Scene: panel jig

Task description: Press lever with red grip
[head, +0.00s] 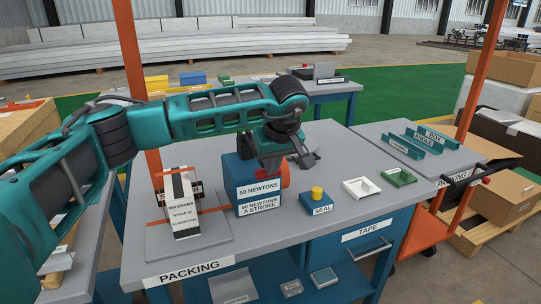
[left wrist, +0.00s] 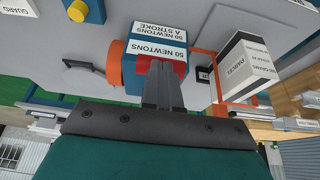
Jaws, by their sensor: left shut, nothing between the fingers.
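The blue box (head: 240,182) labelled "50 NEWTONS A STROKE" stands on the grey packing table (head: 255,245), with an orange disc (head: 285,176) at its right side. In the left wrist view the box (left wrist: 152,49) appears upside down, and a red part (left wrist: 180,72), likely the lever's grip, shows on both sides of my fingers. My right gripper is not in view.
A white parcel with a black strap (head: 184,205) stands left of the box. A yellow-topped seal unit (head: 319,198), a white tray (head: 361,188) and a green tray (head: 399,177) stand to the right. An orange post (head: 130,50) rises behind.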

